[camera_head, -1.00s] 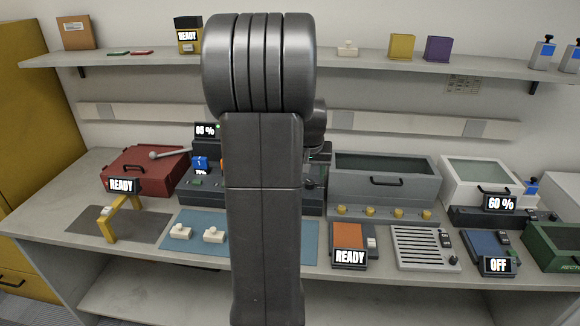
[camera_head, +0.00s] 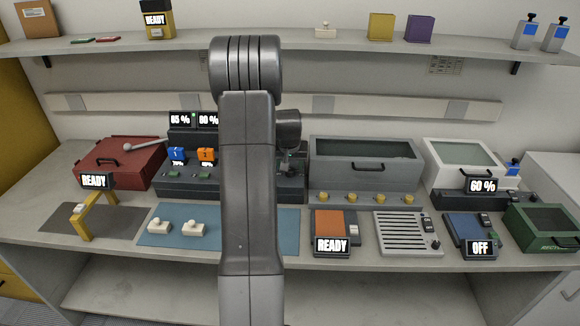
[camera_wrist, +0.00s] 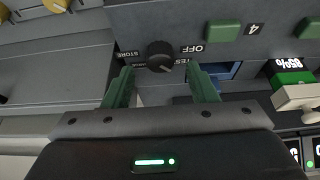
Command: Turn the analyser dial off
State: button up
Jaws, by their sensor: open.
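The black analyser dial (camera_wrist: 160,55) sits on the dark panel of the analyser in the wrist view, with the words STORE, TEST and OFF around it. I cannot tell for sure which word its pointer faces. My gripper (camera_wrist: 161,80) is open, with its two green fingers apart, one on each side of the dial and a little short of it in the picture. Nothing is held. In the head view the dark analyser (camera_head: 180,187) stands on the bench, partly hidden by my arm. The dial cannot be made out there.
The grey bin (camera_head: 325,178) with yellow knobs stands right of the analyser. A red case (camera_head: 105,165) is at the left. A blue mat (camera_head: 160,240) with white pieces and an orange READY unit (camera_head: 333,226) lie in front. A shelf (camera_head: 340,46) runs above.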

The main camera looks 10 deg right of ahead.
aim_at(291, 170)
jog(key=shift+x, duration=1.4)
jog(key=c, duration=1)
jog(key=shift+o, duration=0.2)
jog(key=shift+n, duration=0.4)
jog(key=n+b, duration=0.1)
jog(key=n+y+b, duration=0.1)
jog(key=n, duration=0.1)
jog(key=shift+d+f+y+b, duration=0.15)
jog(key=shift+y+b, duration=0.15)
jog(key=shift+b, duration=0.1)
jog(key=n+b, duration=0.1)
jog(key=n, duration=0.1)
jog(key=n+y+b, duration=0.1)
jog(key=n+b, duration=0.1)
jog(key=n, duration=0.1)
jog(key=shift+y+b, duration=0.3)
